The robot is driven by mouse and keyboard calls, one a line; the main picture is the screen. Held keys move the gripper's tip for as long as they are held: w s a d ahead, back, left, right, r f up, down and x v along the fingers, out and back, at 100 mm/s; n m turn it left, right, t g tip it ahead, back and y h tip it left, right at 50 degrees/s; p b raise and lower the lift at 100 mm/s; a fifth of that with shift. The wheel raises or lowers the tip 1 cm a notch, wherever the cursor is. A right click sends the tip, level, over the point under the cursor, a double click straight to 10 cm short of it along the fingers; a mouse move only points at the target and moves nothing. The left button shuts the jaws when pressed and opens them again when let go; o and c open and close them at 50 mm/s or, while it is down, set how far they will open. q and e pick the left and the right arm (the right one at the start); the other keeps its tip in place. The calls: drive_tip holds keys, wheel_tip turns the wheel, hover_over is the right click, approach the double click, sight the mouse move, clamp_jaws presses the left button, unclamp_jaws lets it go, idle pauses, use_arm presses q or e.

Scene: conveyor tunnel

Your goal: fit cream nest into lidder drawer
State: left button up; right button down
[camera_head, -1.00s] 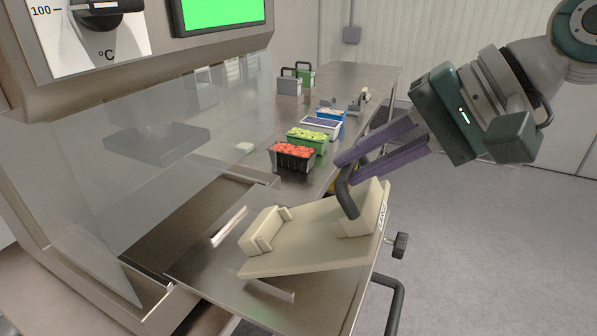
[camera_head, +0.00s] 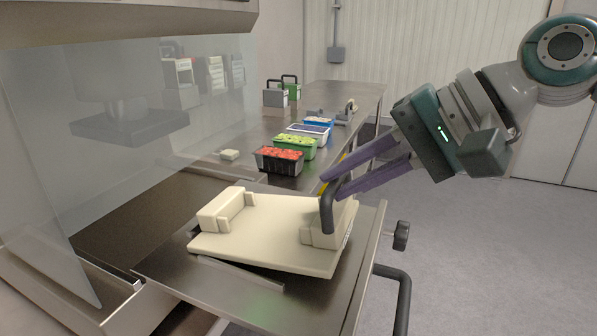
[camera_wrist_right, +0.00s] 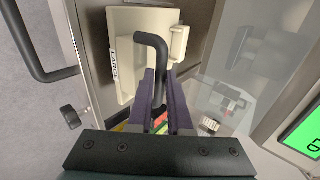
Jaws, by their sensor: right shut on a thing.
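The cream nest (camera_head: 268,233) is a flat plate with a raised block at each end and a dark bent handle (camera_head: 327,207) on its right block. My right gripper (camera_head: 325,190) is shut on that handle, and the nest is over the lidder drawer (camera_head: 170,280), a steel plate pulled out from the machine. The nest looks slightly turned against the drawer; I cannot tell whether it touches it. In the right wrist view the nest (camera_wrist_right: 130,22) shows a "LARGE" label beside the handle (camera_wrist_right: 160,48) between my fingers. My left gripper is out of view.
A steel bench behind holds a tray of red fruit (camera_head: 279,161), a green tray (camera_head: 296,146) and other trays. Other handled nests (camera_head: 275,96) stand at its far end. A clear guard (camera_head: 120,140) is on the left. A knob (camera_head: 401,236) and a drawer handle (camera_head: 403,300) stick out right.

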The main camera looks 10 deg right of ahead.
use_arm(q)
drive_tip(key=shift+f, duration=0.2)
use_arm(e)
drive_tip(key=shift+f, duration=0.15)
drive_tip(key=shift+f+t+y+b, duration=0.15)
drive_tip(key=shift+t+y+b, duration=0.15)
drive_tip(key=shift+y+b, duration=0.15)
drive_tip(key=shift+s+y+b, duration=0.1)
drive_tip(key=shift+y+b, duration=0.15)
drive_tip(key=shift+b, duration=0.35)
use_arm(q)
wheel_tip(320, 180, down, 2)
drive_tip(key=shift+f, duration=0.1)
use_arm(e)
drive_tip(key=shift+t, duration=0.3)
drive_tip(key=shift+d+f+b, duration=0.1)
drive_tip(key=shift+b, duration=0.3)
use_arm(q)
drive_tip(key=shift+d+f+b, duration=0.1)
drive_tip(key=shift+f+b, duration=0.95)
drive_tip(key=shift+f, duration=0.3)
use_arm(e)
drive_tip(key=shift+t+y, duration=0.3)
drive_tip(key=shift+y, duration=0.3)
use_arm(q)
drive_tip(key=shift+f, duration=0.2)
